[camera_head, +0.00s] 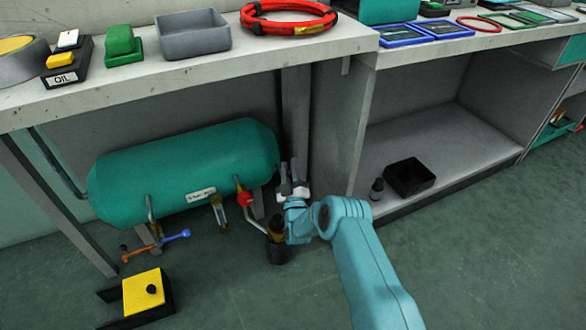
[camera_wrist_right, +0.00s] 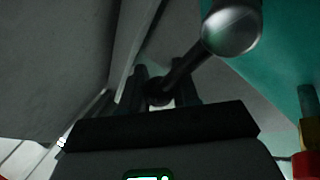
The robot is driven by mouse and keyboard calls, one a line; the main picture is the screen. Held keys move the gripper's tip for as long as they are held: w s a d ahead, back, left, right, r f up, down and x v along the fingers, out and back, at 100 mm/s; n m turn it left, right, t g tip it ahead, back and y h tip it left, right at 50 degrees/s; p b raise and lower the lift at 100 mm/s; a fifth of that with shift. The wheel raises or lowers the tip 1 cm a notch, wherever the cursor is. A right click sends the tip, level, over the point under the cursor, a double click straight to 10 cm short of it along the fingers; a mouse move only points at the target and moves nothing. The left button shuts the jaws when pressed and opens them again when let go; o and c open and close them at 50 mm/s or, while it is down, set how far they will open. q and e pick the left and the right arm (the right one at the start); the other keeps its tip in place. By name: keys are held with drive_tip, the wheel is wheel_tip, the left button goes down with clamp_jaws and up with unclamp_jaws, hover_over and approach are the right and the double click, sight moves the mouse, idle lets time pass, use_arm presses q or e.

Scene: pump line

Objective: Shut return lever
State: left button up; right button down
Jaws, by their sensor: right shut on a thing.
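The teal tank (camera_head: 185,172) lies under the bench. My right gripper (camera_head: 293,183) is at the tank's right end, beside the bench post. In the right wrist view, its dark fingers (camera_wrist_right: 159,90) are shut on a dark rod-like lever (camera_wrist_right: 183,68) with a round grey end (camera_wrist_right: 232,28). This appears to be the return lever; the fingers hide its far end, and it is hardly visible in the head view. An orange lever (camera_head: 138,253) and a blue lever (camera_head: 176,237) sit at the pipe below the tank's left part. My left gripper is not in view.
A red fitting (camera_head: 244,198) with a pale pipe is left of my gripper. A dark bottle-like object (camera_head: 277,248) stands below it. A yellow-topped box (camera_head: 143,292) sits on the floor at left. A black bin (camera_head: 409,177) is on the right-hand shelf.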

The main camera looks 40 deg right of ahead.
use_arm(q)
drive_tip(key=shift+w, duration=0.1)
use_arm(e)
drive_tip(key=shift+d, duration=0.15)
drive_tip(key=c, duration=0.9)
unclamp_jaws()
drive_tip(key=shift+f, duration=0.1)
drive_tip(key=shift+o, duration=0.2)
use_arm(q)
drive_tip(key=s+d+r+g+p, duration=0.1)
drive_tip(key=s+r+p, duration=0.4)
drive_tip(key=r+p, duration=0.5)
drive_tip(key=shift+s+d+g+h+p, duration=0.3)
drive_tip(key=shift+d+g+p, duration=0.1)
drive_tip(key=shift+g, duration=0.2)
use_arm(e)
drive_tip(key=v, duration=1.6)
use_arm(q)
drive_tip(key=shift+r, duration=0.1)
use_arm(e)
drive_tip(key=shift+s, duration=0.1)
